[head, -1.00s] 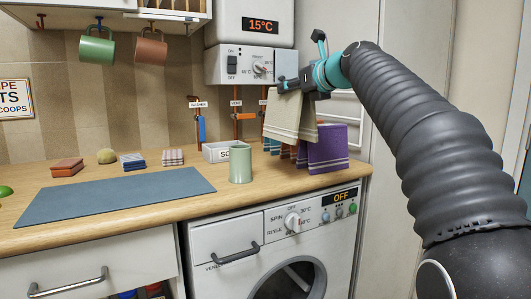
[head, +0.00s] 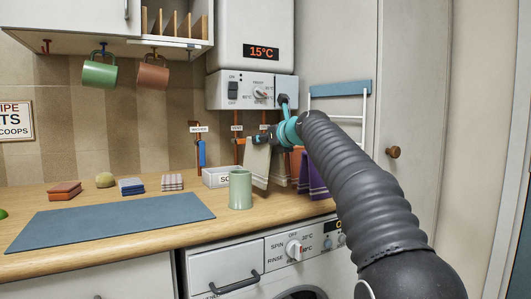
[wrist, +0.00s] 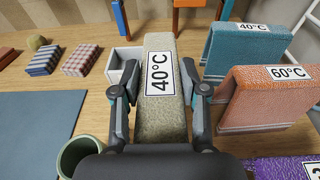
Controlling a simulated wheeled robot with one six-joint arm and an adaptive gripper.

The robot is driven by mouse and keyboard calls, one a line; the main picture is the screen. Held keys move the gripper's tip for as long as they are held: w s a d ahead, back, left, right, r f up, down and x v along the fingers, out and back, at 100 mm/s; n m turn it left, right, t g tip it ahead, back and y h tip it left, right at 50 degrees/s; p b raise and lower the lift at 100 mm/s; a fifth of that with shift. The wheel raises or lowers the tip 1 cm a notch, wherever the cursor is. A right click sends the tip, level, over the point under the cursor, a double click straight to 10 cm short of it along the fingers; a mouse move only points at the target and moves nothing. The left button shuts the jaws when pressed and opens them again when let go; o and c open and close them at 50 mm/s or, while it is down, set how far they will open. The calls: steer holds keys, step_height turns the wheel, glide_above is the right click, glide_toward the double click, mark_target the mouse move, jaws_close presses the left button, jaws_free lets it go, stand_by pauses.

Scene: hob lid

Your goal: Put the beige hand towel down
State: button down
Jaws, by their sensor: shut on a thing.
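The beige hand towel (head: 258,165) hangs folded from my gripper (head: 266,138), just right of the green mug on the counter. In the wrist view the towel (wrist: 162,118) carries a 40°C label on top and sits between my two fingers (wrist: 160,92), which are closed on it from both sides. Its lower edge hangs close to the counter top; I cannot tell whether it touches.
Right of my gripper stand a teal towel (wrist: 250,55), an orange towel (wrist: 265,98) and a purple towel (head: 312,180). The green mug (head: 240,190), a white box (head: 215,178) and a blue mat (head: 110,220) are to the left. A white rail (head: 364,125) bears a blue cloth.

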step_height(320, 180, down, 4)
steer(key=shift+r+b, duration=0.25)
steer(key=shift+b, duration=0.6)
steer(key=c, duration=0.6)
jaws_free()
steer(key=shift+r, duration=0.1)
steer(key=shift+s, duration=0.1)
steer(key=b+v, duration=0.1)
steer(key=v, duration=1.1)
